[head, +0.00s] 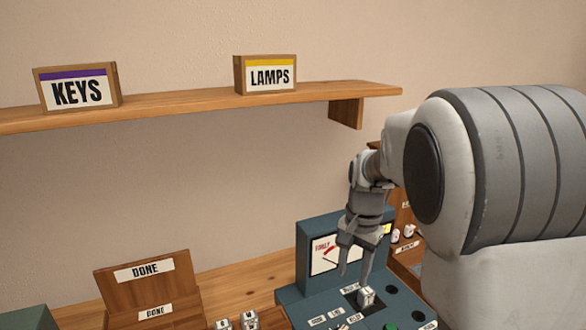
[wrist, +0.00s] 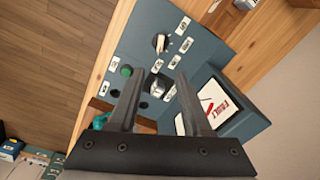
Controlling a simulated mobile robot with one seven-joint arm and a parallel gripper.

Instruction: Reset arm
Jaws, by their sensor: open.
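My gripper (head: 353,279) hangs fingers-down over the teal console (head: 290,293) in the head view. Its two fingers are apart, with nothing held between them. A small pale block (head: 366,297) sits in a dark socket of the console just below the fingertips. In the wrist view, my gripper (wrist: 157,76) has its fingers spread, and a silvery block (wrist: 155,87) shows between them on the console. I cannot tell whether the fingers touch it.
A dial panel (head: 325,255) with a red needle stands close behind my gripper. A wooden DONE box (head: 148,272) is at left, with small blocks (head: 250,319) nearby. A shelf (head: 180,102) holds KEYS (head: 78,88) and LAMPS (head: 265,75) signs. The wall area above the console is clear.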

